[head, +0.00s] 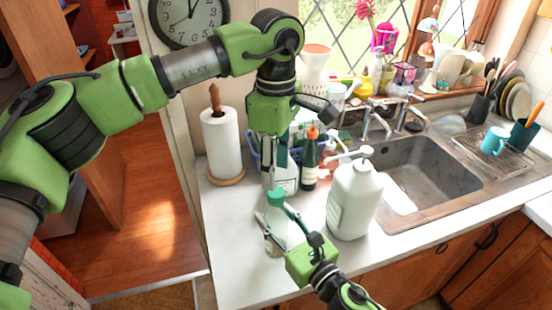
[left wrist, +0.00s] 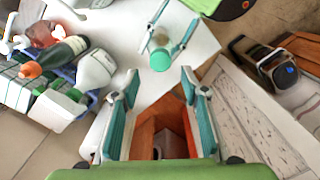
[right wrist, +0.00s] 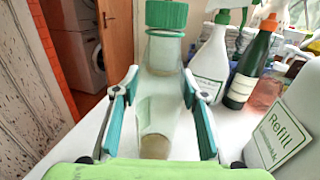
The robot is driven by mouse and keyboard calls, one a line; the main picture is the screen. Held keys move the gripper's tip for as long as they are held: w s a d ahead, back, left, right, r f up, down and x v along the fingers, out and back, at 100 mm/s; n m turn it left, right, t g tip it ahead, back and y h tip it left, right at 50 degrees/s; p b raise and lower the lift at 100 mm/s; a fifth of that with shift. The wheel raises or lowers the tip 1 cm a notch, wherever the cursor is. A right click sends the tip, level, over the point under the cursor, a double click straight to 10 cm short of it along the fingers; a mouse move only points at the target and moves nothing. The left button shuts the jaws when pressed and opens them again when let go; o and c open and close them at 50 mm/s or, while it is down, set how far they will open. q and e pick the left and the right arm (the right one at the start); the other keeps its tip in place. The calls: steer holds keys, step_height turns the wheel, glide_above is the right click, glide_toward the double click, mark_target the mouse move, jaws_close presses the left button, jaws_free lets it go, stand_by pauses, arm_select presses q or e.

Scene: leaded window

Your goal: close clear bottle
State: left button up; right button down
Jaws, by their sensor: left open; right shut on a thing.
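The clear bottle (head: 272,222) stands on the white counter with a green cap (head: 277,197) on its neck. I cannot tell how tightly the cap sits. My right gripper (head: 276,218) is shut on the bottle's body, one finger on each side; the bottle (right wrist: 158,110) is upright between its fingers in the right wrist view. My left gripper (head: 270,180) is open and empty, pointing down above the cap. In the left wrist view the cap (left wrist: 160,61) lies beyond the open fingertips, apart from them.
A large white refill jug (head: 354,200) stands right of the bottle. A spray bottle (right wrist: 211,62) and a dark green bottle (head: 310,163) stand behind. A paper towel roll (head: 221,143) is at the back left, and a sink (head: 415,175) is at right. The front-left counter is clear.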

mark_target(276, 192)
arm_select(q)
steer(key=n, duration=0.7)
steer(key=shift+r, duration=0.2)
steer(key=n, duration=0.6)
steer(key=shift+r+n, duration=0.25)
steer(key=shift+n, duration=0.05)
steer(key=n, duration=0.6)
steer(key=shift+r+n, duration=0.25)
steer(key=shift+n, duration=0.15)
steer(key=n, duration=0.5)
steer(key=shift+r+n, duration=0.15)
steer(key=shift+n, duration=0.25)
step_height(276, 192, down, 8)
steer(key=shift+f, duration=0.1)
